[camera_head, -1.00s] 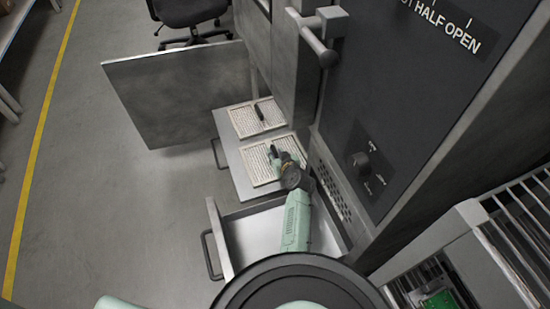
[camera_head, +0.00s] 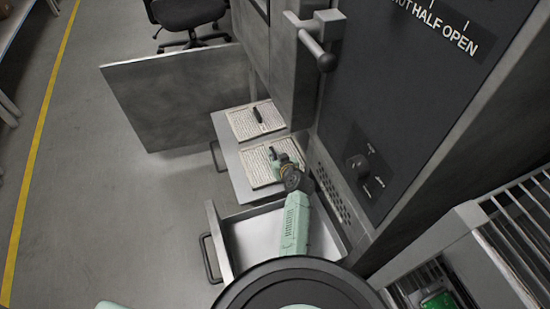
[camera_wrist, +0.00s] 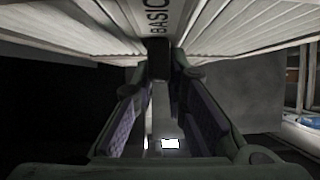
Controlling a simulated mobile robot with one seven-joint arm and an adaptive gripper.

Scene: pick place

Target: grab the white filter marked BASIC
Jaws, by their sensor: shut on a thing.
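The white pleated filter marked BASIC (camera_wrist: 110,22) fills the top of the wrist view, with its dark lettering on a central strip. A black handle (camera_wrist: 159,58) on it sits between the fingertips of my gripper (camera_wrist: 160,80), which is shut on it. In the head view my gripper (camera_head: 277,160) is at the nearer white filter (camera_head: 256,172), over the metal drawer shelf, and partly covers its right side. I cannot tell whether this filter touches the shelf. The lettering is not readable in the head view.
A second white filter (camera_head: 246,123) with a black handle lies behind on the shelf (camera_head: 231,158). An open empty drawer (camera_head: 250,238) is in front. An open door panel (camera_head: 180,95) stands at left, the dark cabinet (camera_head: 400,110) at right. The floor at left is clear.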

